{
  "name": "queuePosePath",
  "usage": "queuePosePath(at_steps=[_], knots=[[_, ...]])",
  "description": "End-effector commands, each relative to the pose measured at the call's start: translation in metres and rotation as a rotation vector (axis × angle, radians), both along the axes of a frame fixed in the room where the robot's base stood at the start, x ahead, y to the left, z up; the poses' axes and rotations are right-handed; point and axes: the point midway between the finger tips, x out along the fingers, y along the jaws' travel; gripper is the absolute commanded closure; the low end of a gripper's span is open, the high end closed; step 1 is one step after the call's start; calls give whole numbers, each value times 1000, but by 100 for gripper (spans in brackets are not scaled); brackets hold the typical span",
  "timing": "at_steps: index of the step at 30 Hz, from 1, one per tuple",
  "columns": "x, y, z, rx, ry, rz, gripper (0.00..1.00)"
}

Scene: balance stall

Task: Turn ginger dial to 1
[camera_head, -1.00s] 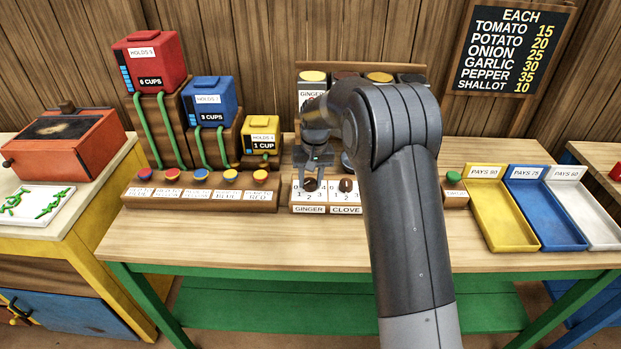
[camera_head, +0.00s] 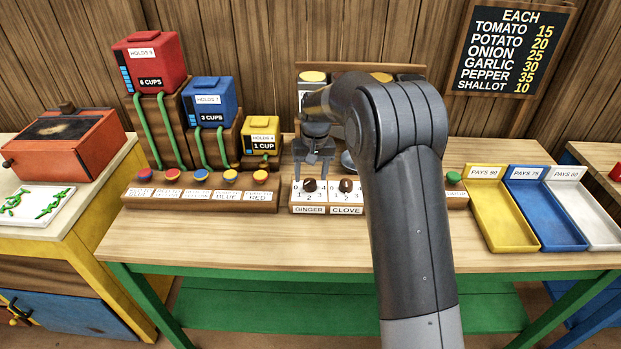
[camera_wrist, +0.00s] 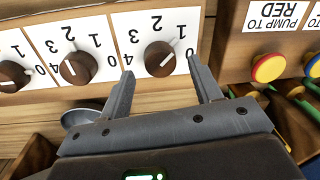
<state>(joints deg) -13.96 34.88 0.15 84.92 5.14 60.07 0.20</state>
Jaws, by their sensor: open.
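The ginger dial (camera_head: 309,185) is a dark brown round knob on a white numbered face above the GINGER label. In the wrist view, which is upside down, the ginger dial (camera_wrist: 159,60) has a pale pointer line aimed at or very near the 1. My gripper (camera_head: 312,170) is open and empty, just above and behind the dial. In the wrist view my gripper (camera_wrist: 160,72) has its fingers spread on either side of the dial, apart from it.
The clove dial (camera_head: 346,185) stands just right of ginger. Pump buttons (camera_head: 201,175) line the wooden strip at left. A green button (camera_head: 453,178) and coloured trays (camera_head: 490,243) are at right. The front of the counter (camera_head: 240,243) is clear.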

Motion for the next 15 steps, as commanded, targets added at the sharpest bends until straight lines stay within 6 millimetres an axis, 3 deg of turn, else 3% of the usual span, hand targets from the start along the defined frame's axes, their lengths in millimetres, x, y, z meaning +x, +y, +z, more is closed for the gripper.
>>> queuePosePath(at_steps=[9,15], knots=[[1,-5,64,1,-3,0,42],[1,-6,83,0,-1,0,42]])
